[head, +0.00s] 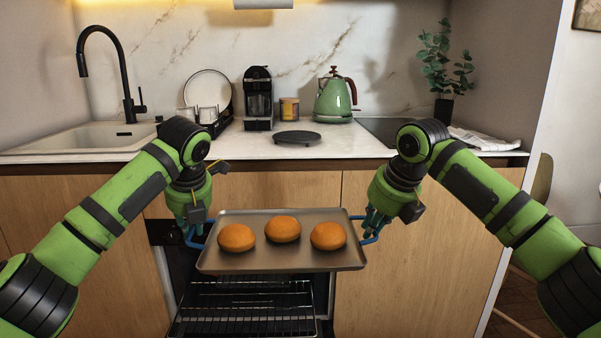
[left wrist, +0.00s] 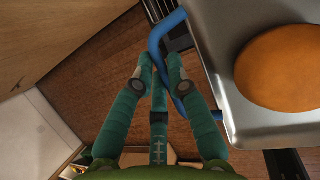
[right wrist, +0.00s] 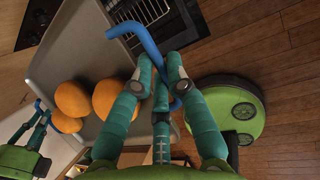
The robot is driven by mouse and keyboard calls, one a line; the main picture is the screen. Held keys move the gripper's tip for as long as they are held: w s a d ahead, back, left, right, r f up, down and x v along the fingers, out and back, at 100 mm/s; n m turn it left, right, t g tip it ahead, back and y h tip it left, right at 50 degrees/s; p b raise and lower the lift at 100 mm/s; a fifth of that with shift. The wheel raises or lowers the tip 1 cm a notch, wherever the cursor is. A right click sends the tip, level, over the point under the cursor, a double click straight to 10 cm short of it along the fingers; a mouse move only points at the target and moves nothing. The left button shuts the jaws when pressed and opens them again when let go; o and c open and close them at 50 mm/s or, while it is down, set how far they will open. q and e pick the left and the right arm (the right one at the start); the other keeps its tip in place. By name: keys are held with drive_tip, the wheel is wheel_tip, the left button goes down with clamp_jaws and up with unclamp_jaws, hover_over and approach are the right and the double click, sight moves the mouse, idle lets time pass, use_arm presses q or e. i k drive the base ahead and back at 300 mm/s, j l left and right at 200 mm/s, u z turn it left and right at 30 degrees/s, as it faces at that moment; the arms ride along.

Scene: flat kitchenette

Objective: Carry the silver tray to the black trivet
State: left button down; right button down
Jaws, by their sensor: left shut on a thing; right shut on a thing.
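The silver tray (head: 290,262) carries 3 round orange-brown buns (head: 282,229) and hangs in the air in front of the counter, above the oven racks. It has a blue handle at each end. My left gripper (head: 190,232) is shut on the left blue handle (left wrist: 157,42), with the tray edge beside it in the left wrist view. My right gripper (head: 372,228) is shut on the right blue handle (right wrist: 150,45). The black trivet (head: 297,137) lies on the counter behind and above the tray, with nothing on it.
An open oven with wire racks (head: 245,305) is below the tray. On the counter, a coffee machine (head: 258,98), a tin (head: 289,108) and a green kettle (head: 333,100) stand behind the trivet. A sink (head: 75,137) is left, a cooktop (head: 388,130) right. The counter front near the trivet is clear.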

sight(297, 137)
drive_tip(key=l+u, duration=0.1)
drive_tip(key=u, duration=1.35)
drive_tip(key=l, duration=0.5)
drive_tip(key=k+l, duration=0.1)
drive_tip(key=l, duration=0.35)
drive_tip(key=l+u, duration=0.1)
drive_tip(key=l, duration=0.4)
drive_tip(key=k, duration=0.1)
